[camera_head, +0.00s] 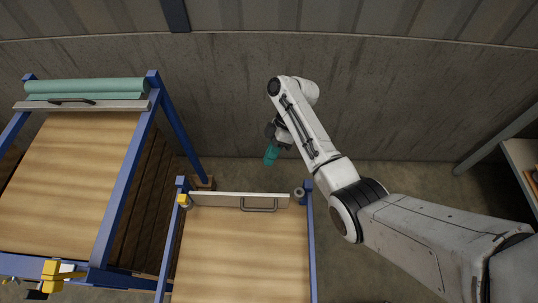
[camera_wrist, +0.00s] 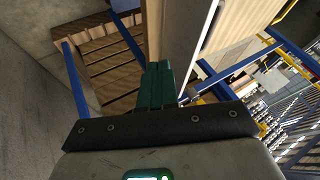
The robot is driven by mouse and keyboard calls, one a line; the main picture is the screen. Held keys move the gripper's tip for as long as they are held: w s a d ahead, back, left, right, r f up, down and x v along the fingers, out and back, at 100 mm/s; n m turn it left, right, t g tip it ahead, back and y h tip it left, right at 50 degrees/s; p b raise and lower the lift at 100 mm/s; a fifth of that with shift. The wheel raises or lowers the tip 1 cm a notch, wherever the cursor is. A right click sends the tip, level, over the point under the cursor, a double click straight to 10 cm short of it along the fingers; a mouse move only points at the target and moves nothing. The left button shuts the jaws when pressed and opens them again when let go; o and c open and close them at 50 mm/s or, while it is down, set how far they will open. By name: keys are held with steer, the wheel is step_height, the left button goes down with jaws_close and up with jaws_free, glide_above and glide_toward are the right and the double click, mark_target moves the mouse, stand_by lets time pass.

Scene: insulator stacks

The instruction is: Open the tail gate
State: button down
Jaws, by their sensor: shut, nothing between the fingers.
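The tail gate (camera_head: 218,199) is a narrow pale panel across the far end of a wooden bed (camera_head: 240,255) between two blue posts. It stands closed across the bed's end. A grey bar handle (camera_head: 259,209) is on it, right of its middle. My gripper (camera_head: 271,156) has teal fingers, is shut and empty, and hangs beyond the gate, on the wall side, apart from the handle. In the wrist view my shut fingers (camera_wrist: 156,84) point toward a pale upright panel (camera_wrist: 174,35), which looks like the gate. The handle cannot be made out there.
A second wooden bed (camera_head: 75,170) on a blue frame stands at the left, with a teal roll (camera_head: 85,87) at its far end. A concrete wall (camera_head: 400,100) runs behind. A shelf (camera_head: 520,160) is at the right. Bare floor lies between wall and gate.

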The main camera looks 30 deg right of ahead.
steer(key=s+a+f+p, duration=0.2)
steer(key=s+a+f, duration=0.2)
steer(key=a+f, duration=0.1)
steer(key=shift+s+a, duration=0.15)
steer(key=shift+a, duration=0.4)
